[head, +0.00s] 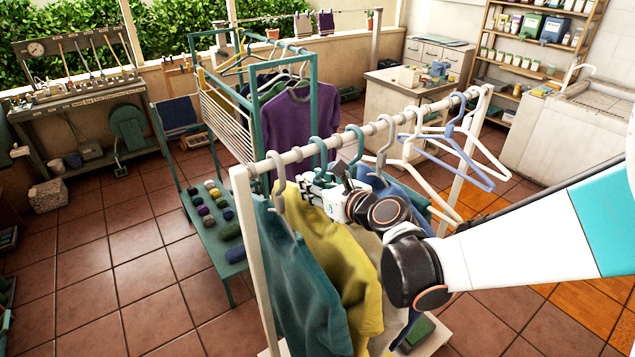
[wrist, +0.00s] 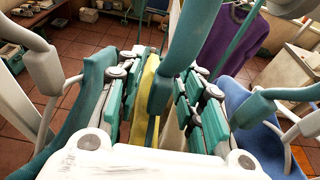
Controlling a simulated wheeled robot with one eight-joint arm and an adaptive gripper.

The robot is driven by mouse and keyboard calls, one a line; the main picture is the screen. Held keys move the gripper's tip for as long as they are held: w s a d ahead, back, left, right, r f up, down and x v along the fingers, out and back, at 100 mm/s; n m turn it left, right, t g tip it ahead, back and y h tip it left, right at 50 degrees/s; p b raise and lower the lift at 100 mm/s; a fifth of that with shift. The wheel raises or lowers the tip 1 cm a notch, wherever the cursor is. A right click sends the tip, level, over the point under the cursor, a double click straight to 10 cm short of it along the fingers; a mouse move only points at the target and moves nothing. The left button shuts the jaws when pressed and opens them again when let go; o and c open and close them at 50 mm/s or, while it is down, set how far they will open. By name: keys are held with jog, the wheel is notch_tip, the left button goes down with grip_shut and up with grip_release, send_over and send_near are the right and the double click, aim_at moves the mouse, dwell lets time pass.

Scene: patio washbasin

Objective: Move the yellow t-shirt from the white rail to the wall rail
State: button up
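The yellow t-shirt (head: 345,255) hangs on the white rail (head: 345,138), between a dark teal garment (head: 300,285) and a beige one. A teal hanger (head: 318,150) hooks over the rail just above it. My gripper (head: 312,184) is at the shirt's shoulder, below the rail. In the wrist view my gripper (wrist: 163,85) is open, with a teal hanger hook (wrist: 188,45) and a yellow strip of the shirt (wrist: 145,95) showing between its fingers. I cannot tell whether the fingers touch them. A rail with small cloths (head: 325,21) runs along the back wall, probably the wall rail.
Blue and white empty hangers (head: 460,145) hang on the rail's right part. A teal rack with a purple shirt (head: 290,120) stands behind, and a low teal bench (head: 213,235) is at left. Blue fabric (wrist: 250,125) is close on my gripper's right.

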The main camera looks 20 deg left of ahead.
aim_at(316, 177)
grip_shut()
jog(key=shift+r, duration=0.1)
jog(key=shift+r+p, duration=0.95)
jog(key=shift+r, duration=0.5)
jog(key=shift+s, duration=0.1)
jog(key=v, duration=0.3)
jog(key=f+v, duration=0.1)
jog(key=v, duration=0.5)
jog(key=shift+s+d+f, duration=0.2)
jog(key=shift+s+d, duration=0.1)
jog(key=shift+d, duration=0.15)
jog(key=shift+s, duration=0.1)
jog(key=shift+d, duration=0.1)
